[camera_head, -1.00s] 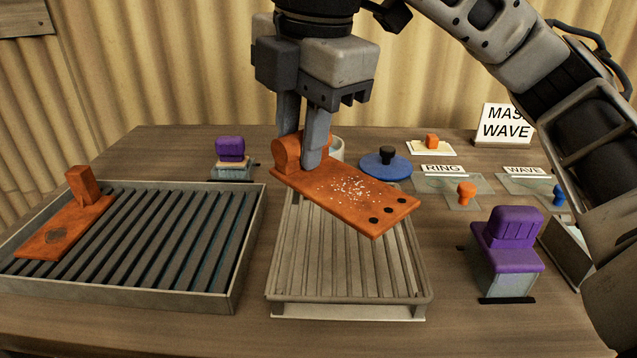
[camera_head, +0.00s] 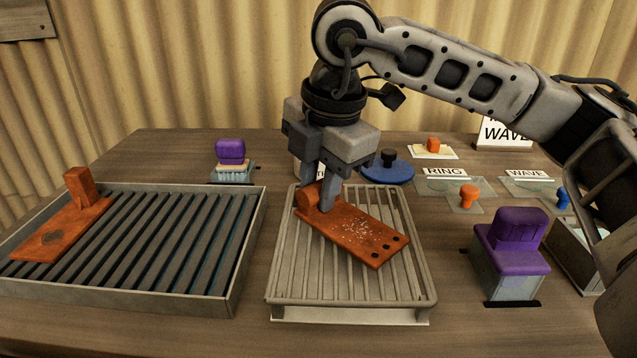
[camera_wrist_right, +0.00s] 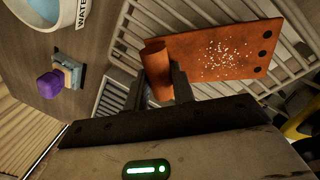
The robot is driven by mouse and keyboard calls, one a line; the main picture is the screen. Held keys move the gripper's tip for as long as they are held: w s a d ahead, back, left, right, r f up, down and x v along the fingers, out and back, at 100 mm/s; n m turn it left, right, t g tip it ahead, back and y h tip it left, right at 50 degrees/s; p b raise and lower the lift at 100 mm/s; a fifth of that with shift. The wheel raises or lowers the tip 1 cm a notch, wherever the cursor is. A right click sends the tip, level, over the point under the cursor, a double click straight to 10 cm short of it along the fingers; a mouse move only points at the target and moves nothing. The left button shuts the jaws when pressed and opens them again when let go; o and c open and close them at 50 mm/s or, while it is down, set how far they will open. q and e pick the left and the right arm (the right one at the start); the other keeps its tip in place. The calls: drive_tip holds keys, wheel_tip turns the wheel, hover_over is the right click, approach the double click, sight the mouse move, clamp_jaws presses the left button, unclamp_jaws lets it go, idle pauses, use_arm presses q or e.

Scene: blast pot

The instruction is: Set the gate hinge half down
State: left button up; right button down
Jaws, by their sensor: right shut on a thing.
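The gate hinge half (camera_head: 352,234) is a rusty orange plate with a rolled knuckle at one end, pale specks and several dark holes. It is at or just above the light slatted rack (camera_head: 285,270) in the middle; I cannot tell whether it touches. My right gripper (camera_head: 322,198) is shut on its knuckle end. In the right wrist view the hinge half (camera_wrist_right: 225,52) extends right from the gripper (camera_wrist_right: 160,85) over the slats. Another rusty orange piece with an upright block (camera_head: 62,232) lies on the dark slatted tray (camera_head: 235,285) at left. My left gripper is not in view.
Purple-topped blocks stand at the back (camera_head: 230,152) and at the right (camera_head: 512,245). A blue disc with a dark knob (camera_head: 388,168) is behind the rack. Orange (camera_head: 468,196) and blue (camera_head: 562,197) knobs stand by the RING (camera_head: 444,171) and WAVE (camera_head: 525,173) labels.

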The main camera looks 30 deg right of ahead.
sight(331, 216)
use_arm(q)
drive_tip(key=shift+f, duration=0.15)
use_arm(e)
drive_tip(key=shift+f, duration=0.1)
drive_tip(key=c, duration=1.2)
unclamp_jaws()
drive_tip(key=shift+o, duration=0.2)
drive_tip(key=shift+r, duration=0.35)
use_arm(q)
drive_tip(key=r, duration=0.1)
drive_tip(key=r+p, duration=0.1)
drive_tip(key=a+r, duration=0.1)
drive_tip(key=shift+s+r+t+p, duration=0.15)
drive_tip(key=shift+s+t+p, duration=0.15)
use_arm(e)
wheel_tip(331, 216, up, 11)
drive_tip(key=s, duration=0.2)
drive_tip(key=shift+s+d+r, duration=0.15)
drive_tip(key=shift+d+r, duration=0.05)
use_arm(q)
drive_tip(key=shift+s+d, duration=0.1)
